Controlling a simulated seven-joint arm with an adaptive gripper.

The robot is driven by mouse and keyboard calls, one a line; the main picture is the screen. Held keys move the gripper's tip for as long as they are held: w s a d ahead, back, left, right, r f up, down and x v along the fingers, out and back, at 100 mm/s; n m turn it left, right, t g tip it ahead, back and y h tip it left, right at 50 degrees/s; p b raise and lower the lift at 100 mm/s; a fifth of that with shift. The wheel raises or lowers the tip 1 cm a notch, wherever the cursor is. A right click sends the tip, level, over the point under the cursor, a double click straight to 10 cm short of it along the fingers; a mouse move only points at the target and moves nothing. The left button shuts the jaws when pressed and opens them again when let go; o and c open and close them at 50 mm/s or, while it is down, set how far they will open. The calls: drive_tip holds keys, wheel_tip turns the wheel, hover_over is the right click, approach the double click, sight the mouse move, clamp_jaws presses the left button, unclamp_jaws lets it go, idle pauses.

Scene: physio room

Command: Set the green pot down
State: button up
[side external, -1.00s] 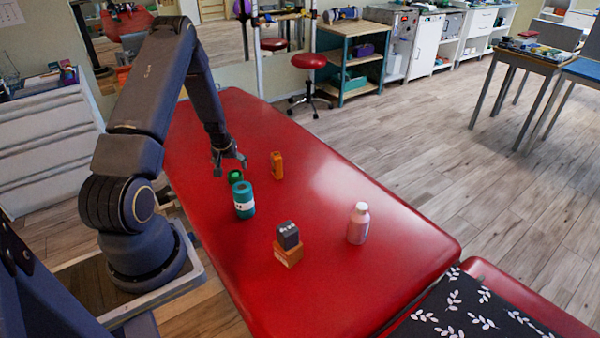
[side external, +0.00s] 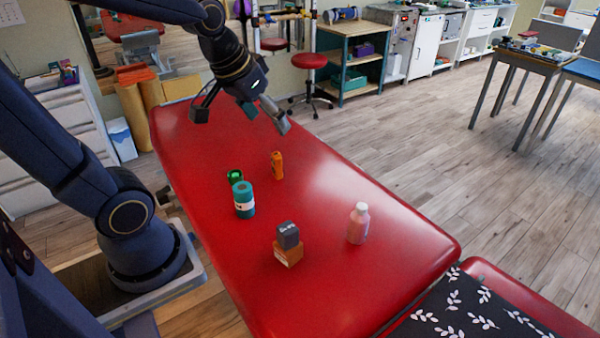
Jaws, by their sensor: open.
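A small bright green object (side external: 235,177), which I take to be the green pot, sits on the red padded table (side external: 330,290). It stands just behind a teal cylinder with a white label (side external: 244,200), which partly hides it. I cannot tell whether the two touch. My gripper (side external: 243,114) is open and empty, its fingers spread wide. It is raised above the far end of the table, well clear of the green pot.
An orange bottle (side external: 277,166) stands right of the pot. A dark grey block (side external: 288,235) sits on an orange box (side external: 288,254) nearer the camera. A pink bottle (side external: 358,223) stands to the right. The table's far end and right side are bare.

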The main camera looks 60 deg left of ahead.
drive_tip(key=s+d+r+m+h, duration=0.1)
drive_tip(key=s+d+m, duration=0.1)
drive_tip(key=s+d, duration=0.3)
drive_tip(key=s, duration=0.3)
drive_tip(key=shift+d+r, duration=0.3)
